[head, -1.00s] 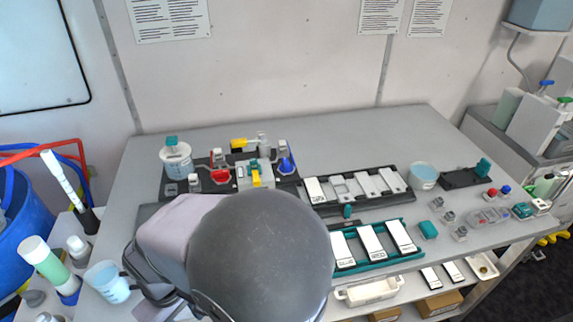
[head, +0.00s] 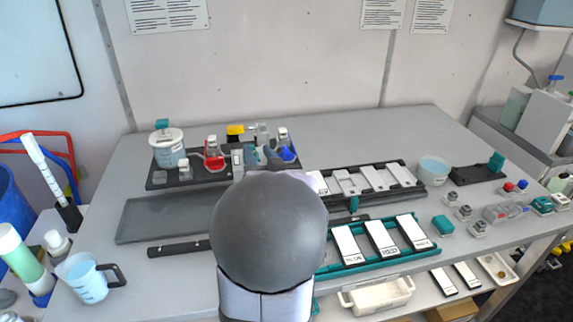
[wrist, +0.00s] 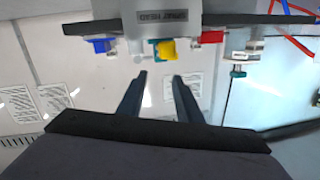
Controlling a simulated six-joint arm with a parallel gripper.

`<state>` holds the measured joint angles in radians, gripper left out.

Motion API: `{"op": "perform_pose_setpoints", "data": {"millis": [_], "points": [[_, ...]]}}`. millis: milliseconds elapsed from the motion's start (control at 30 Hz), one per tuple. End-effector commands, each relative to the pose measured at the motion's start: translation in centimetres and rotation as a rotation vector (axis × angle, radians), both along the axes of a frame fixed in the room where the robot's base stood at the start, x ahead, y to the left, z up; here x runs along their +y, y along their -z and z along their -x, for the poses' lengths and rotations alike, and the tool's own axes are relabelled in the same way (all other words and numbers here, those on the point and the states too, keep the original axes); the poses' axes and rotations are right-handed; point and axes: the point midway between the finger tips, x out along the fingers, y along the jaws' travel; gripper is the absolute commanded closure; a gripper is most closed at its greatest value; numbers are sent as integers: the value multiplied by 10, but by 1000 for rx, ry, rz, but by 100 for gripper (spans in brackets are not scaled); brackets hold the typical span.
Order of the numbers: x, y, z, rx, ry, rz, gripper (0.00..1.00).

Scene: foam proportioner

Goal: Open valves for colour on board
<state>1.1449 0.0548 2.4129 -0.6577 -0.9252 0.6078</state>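The valve unit on a black base (head: 222,178) stands at the back left of the bench. It has a red part (head: 212,162), a yellow part (head: 235,130) and a blue part (head: 288,155). The wrist view shows blue (wrist: 100,45), yellow (wrist: 167,50) and red (wrist: 210,37) pieces upside down. A teal tray (head: 330,270) at front right holds white plates with dark lettering, too small to read surely. My gripper (wrist: 160,77) is open with nothing between its fingers, close to the yellow piece in the wrist view. My arm hides part of the unit's front.
A clear white-lidded jar (head: 168,150) stands at the unit's left. A black tray with white plates (head: 410,195) and a tub (head: 434,170) lie to the right. A flat grey tray (head: 160,217) lies empty in front of the unit. A jug (head: 85,280) stands at front left.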

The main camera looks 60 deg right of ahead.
Motion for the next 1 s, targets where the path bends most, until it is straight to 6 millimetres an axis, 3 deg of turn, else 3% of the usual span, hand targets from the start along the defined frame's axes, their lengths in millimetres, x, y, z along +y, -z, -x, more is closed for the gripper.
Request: {"op": "perform_pose_setpoints", "data": {"millis": [33, 100, 400, 667, 1000], "points": [[-14, 27, 12, 13, 31, 36, 68], [-30, 36, 26, 30, 64, 89, 68], [-61, 51, 58, 78, 139, 205, 68], [-64, 50, 58, 82, 143, 214, 68], [-89, 50, 32, 84, 142, 212, 68]]}}
